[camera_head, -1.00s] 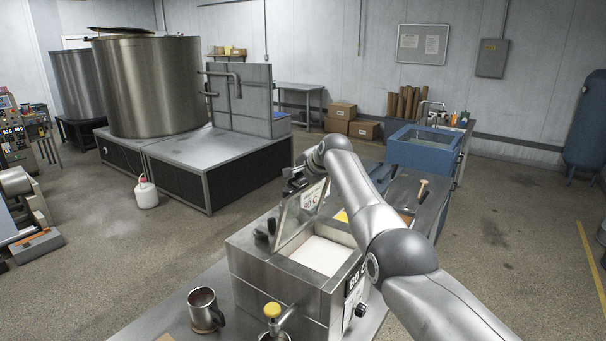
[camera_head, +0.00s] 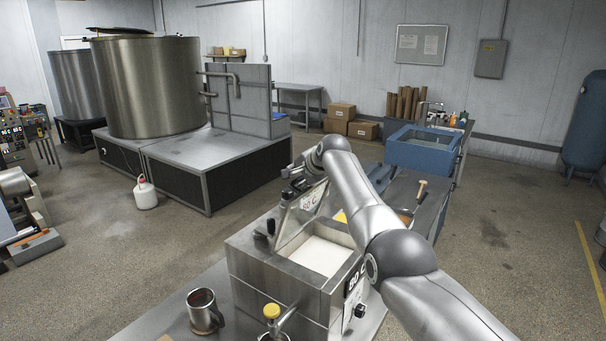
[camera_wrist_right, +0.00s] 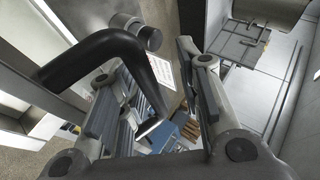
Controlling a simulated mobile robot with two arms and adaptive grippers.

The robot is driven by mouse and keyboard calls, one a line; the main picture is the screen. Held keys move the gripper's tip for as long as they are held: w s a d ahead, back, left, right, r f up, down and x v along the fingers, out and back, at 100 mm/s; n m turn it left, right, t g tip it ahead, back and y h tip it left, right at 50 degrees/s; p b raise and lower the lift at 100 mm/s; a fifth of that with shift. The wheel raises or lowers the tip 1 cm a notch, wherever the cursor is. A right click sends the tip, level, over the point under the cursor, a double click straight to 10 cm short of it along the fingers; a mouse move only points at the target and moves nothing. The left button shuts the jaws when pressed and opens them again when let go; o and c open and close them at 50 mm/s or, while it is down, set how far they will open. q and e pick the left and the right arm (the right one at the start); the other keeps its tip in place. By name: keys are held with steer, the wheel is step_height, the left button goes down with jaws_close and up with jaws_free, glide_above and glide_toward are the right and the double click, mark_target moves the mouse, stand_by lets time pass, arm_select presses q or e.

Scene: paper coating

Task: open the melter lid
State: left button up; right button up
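The melter (camera_head: 290,262) is a steel box with an "80 C" label, on the bench in the front middle of the head view. Its lid (camera_head: 301,213) stands raised and tilted at the back left edge, showing the white contents (camera_head: 321,255). My right gripper (camera_head: 292,184) is at the lid's upper edge, partly hidden by my own arm. In the right wrist view, a black bar handle (camera_wrist_right: 100,56) passes in front of and beside the left finger. The fingers of my right gripper (camera_wrist_right: 160,105) are apart, with a visible gap. My left gripper is not in view.
A blue basin (camera_head: 423,150) is behind on the right.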

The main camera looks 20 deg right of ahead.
steer(key=v, duration=1.2)
stand_by(0.4)
steer(key=shift+s+f, duration=0.1)
